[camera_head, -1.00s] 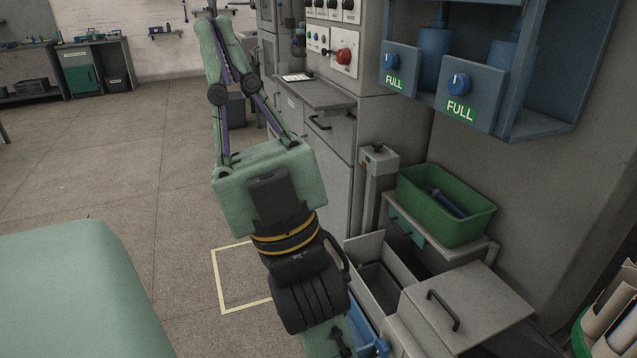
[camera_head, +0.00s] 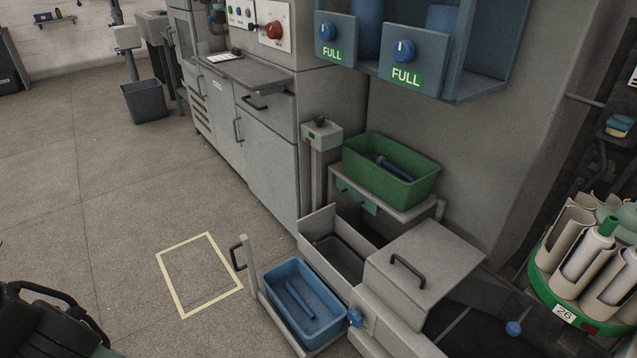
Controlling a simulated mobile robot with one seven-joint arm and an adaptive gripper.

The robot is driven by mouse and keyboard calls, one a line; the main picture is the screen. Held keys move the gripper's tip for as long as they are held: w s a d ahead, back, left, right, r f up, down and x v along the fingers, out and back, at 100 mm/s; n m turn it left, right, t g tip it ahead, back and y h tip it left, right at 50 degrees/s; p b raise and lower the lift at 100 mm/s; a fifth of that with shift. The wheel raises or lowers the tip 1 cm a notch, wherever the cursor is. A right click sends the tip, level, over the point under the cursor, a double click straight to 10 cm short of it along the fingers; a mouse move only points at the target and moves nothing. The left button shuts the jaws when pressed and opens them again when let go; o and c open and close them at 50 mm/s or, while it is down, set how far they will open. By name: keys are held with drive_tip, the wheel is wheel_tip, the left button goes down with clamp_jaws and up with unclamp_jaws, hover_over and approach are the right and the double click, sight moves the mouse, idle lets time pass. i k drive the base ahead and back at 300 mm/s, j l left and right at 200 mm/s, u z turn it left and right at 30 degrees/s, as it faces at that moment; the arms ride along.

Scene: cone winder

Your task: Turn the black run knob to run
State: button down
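I cannot tell for certain which control is the black run knob; no "run" label is readable. A small dark knob (camera_head: 320,121) sits on top of a grey control box (camera_head: 322,136) on a post, in the middle of the head view. A white panel (camera_head: 240,14) with small controls shows at the top, cut by the frame edge. Beside it is a red knob (camera_head: 274,30) on a pale plate. My gripper is out of the picture; only a black part of my arm shows at the lower left.
Blue knobs (camera_head: 403,50) with FULL labels are on the blue rack. A green bin (camera_head: 352,152) stands on a shelf. A blue tray (camera_head: 279,312) holds a blue rod. A round green carrier (camera_head: 545,262) with tubes is at the right. Floor around the yellow outline (camera_head: 167,277) is clear.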

sight(320, 121)
drive_tip(key=i+l, duration=0.1)
drive_tip(key=i, duration=1.1)
